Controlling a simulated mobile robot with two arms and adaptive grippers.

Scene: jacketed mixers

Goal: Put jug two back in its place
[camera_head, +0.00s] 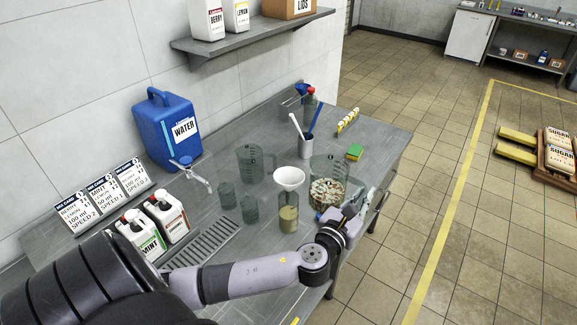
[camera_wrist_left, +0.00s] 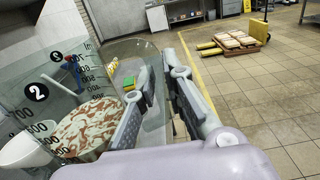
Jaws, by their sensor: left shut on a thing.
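Jug two (camera_head: 328,178) is a clear jug with a brown and white mottled filling, on or just above the bench near its front edge. In the left wrist view jug two (camera_wrist_left: 60,92) fills the left side, with a "2" mark and a printed scale. My left gripper (camera_head: 362,196) is at its right side. In the left wrist view the gripper's fingers (camera_wrist_left: 165,65) are closed about a clear part at the jug's side, likely its handle. I cannot tell whether its base touches the bench. My right gripper is not in view.
A utensil holder (camera_head: 305,147) and green-yellow sponge (camera_head: 354,152) stand behind. A drain grate (camera_head: 205,243) lies left.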

